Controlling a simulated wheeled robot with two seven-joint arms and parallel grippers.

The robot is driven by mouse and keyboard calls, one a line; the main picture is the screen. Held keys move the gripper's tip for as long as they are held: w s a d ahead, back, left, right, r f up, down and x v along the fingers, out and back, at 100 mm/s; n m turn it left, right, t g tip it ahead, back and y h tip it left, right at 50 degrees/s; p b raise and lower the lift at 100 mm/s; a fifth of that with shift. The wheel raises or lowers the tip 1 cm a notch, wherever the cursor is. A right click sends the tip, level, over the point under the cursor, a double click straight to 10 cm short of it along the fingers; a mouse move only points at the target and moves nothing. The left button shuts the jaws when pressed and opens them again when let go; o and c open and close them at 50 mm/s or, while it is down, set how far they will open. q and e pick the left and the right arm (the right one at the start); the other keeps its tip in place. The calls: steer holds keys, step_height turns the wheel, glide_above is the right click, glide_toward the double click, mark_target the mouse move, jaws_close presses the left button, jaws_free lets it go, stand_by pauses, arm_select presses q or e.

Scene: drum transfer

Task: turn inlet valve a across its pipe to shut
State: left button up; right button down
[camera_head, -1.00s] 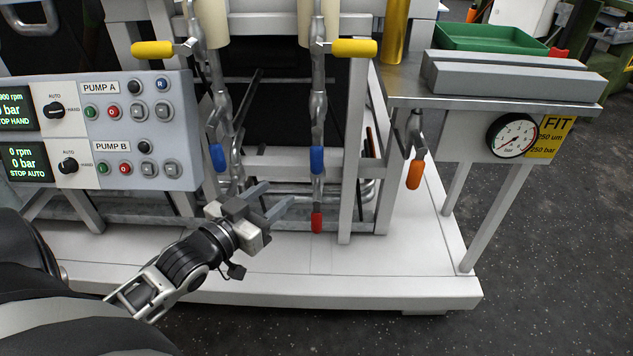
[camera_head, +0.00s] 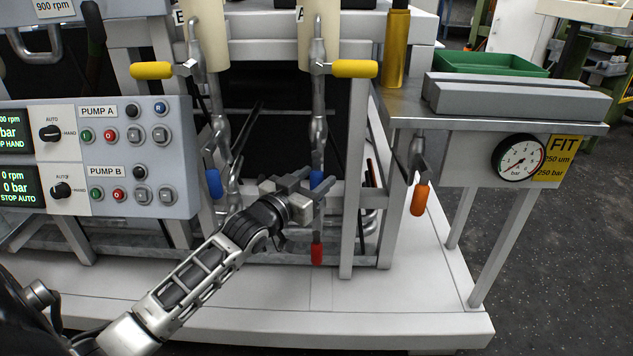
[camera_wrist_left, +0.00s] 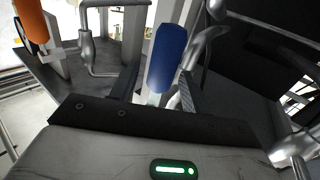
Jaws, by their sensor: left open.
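Under the column marked A (camera_head: 299,14), a pipe carries a yellow lever (camera_head: 354,69) pointing right, a blue handle (camera_head: 316,178) hanging down and a red handle (camera_head: 317,254) below. No label tells which one is inlet valve a. My left gripper (camera_head: 311,184) is open at the blue handle, partly covering it. In the left wrist view the blue handle (camera_wrist_left: 167,58) stands upright between the two spread fingers (camera_wrist_left: 158,88). I cannot tell whether either finger touches it. My right gripper is not in view.
The column marked B has a yellow lever (camera_head: 152,70) and a blue handle (camera_head: 214,183). The pump control panel (camera_head: 120,155) is left of my gripper. A grey upright post (camera_head: 351,220) and an orange handle (camera_head: 419,199) are to the right. The white base plate (camera_head: 400,290) is clear in front.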

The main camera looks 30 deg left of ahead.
arm_select(q)
steer(key=shift+w, duration=0.55)
jaws_close()
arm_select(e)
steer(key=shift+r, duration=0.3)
